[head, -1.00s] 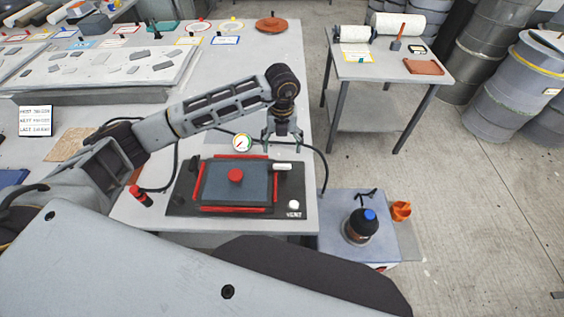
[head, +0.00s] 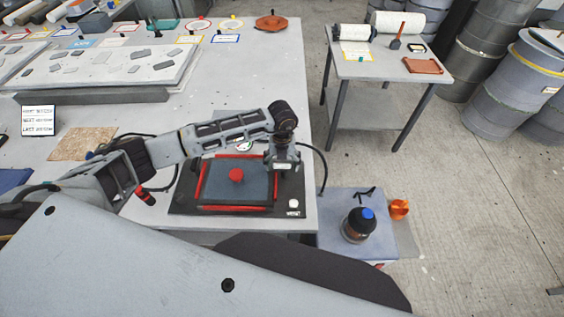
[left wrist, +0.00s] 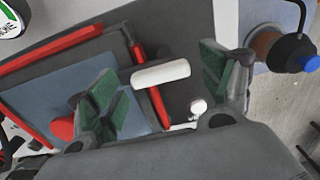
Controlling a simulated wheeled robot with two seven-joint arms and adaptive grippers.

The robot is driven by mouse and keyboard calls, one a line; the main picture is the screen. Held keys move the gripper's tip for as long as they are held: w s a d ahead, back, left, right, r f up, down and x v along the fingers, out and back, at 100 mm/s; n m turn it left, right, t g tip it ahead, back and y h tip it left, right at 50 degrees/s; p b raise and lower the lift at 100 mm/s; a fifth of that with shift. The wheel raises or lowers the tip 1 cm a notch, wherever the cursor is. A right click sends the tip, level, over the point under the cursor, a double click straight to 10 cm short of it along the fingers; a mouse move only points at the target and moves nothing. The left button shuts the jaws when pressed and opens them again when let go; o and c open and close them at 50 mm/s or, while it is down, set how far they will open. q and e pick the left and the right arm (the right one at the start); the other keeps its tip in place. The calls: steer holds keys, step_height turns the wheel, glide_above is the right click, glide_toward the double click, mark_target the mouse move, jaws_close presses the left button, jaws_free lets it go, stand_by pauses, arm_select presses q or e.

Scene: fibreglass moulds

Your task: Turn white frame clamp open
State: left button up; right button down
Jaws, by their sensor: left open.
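The white frame clamp (left wrist: 160,75) is a short white bar handle at the right side of the red frame, seen in the left wrist view. In the wrist view the clamp lies between the fingers, and I see no clear contact. The red frame (head: 236,208) surrounds a blue-grey panel (head: 215,185) with a red knob (head: 236,175) on it. My right gripper is not in view.
A white vent knob (head: 293,204) sits at the board's near right corner. A round gauge (head: 244,145) and a black hose lie behind the board.

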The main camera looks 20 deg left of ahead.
arm_select(q)
steer(key=shift+c, duration=0.3)
steer(key=c, duration=1)
steer(key=shift+o, duration=0.2)
